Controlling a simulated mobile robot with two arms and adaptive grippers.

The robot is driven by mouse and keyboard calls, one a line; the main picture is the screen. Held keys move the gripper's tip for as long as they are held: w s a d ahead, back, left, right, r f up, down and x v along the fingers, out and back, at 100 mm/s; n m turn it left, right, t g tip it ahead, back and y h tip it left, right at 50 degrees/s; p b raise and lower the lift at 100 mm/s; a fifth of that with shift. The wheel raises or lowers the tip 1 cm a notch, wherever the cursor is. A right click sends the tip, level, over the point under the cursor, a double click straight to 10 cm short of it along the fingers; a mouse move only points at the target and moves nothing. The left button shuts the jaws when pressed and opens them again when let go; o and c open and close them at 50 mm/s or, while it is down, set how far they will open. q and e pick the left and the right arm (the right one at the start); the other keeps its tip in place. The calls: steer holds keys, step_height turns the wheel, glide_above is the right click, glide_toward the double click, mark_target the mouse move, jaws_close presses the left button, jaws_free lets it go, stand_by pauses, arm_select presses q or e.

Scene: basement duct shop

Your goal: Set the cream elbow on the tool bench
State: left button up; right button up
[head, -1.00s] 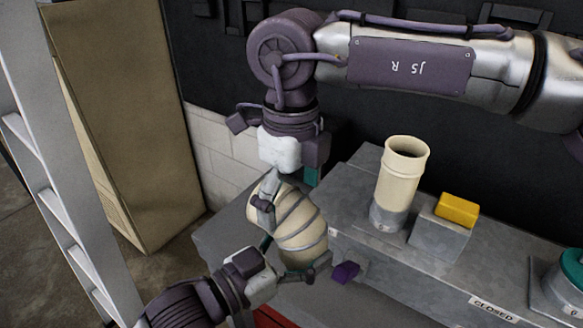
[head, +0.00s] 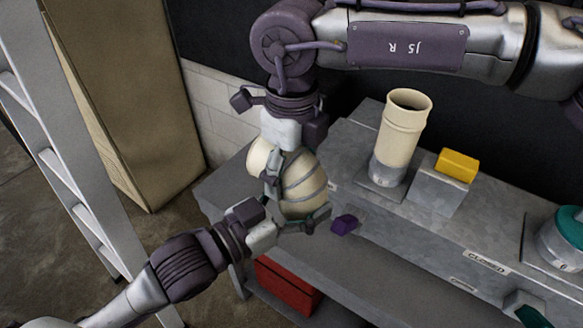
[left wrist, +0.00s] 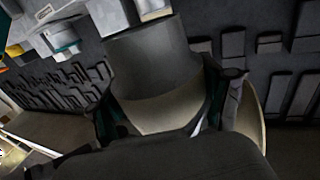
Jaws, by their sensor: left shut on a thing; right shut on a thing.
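The cream elbow (head: 305,187), a ribbed curved duct with grey seam bands, is held between both my grippers in the head view. My right gripper (head: 271,172) comes down from above and is shut on its upper left part. My left gripper (head: 300,222) comes in from the lower left and is shut on its lower end. In the left wrist view, a cream band of the elbow (left wrist: 168,108) shows between the left fingers. The elbow is over the grey tool bench (head: 345,258); I cannot tell whether it touches the top.
A purple block (head: 344,224) lies just right of the elbow. Further right stand an upright cream pipe (head: 404,135), a yellow block (head: 458,165) and a teal-topped fitting (head: 562,235). A red box (head: 287,285) sits below the bench top. A ladder (head: 62,130) stands left.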

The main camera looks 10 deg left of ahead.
arm_select(q)
steer(key=o, duration=1.2)
steer(key=shift+r, duration=0.1)
